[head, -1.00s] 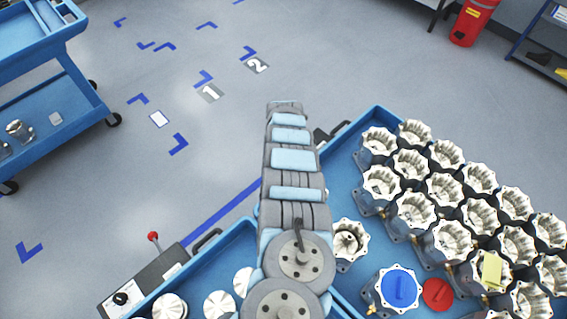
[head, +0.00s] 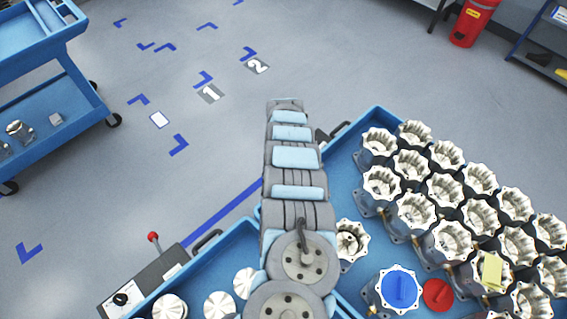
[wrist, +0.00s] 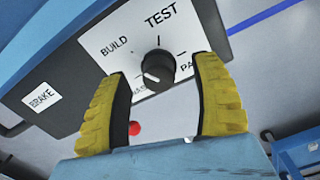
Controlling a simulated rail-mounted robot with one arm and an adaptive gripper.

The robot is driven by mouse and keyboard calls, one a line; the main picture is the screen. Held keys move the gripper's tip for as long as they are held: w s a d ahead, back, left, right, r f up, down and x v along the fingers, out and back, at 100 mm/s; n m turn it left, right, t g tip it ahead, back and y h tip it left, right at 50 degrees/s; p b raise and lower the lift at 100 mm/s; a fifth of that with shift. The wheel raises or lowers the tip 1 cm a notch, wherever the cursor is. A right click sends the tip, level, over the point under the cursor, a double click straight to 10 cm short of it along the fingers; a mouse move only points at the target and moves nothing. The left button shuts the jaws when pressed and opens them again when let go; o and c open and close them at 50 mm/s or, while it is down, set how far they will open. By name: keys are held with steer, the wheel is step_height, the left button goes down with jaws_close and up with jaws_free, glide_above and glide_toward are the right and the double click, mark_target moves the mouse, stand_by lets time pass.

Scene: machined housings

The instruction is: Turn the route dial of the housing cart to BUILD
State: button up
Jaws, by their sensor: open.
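The route dial (wrist: 158,66) is a black knob on a white panel in the wrist view, with marks and labels around it. BUILD (wrist: 117,47) is at its upper left, TEST (wrist: 163,18) above, and a partly hidden label starting PA at its right. Another label at its lower left is partly covered. The knob's white mark points to the lower left, away from BUILD. My gripper (wrist: 160,72) is open, its yellow fingers on either side of the dial with gaps. The housing cart (head: 378,112) is blue; my arm hides its control panel in the head view.
Several metal housings (head: 414,210) fill the cart. Another control box (head: 145,280) with a dial and red lever is at lower left.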

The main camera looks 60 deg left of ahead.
step_height(320, 180, up, 11)
stand_by(0.6)
stand_by(0.5)
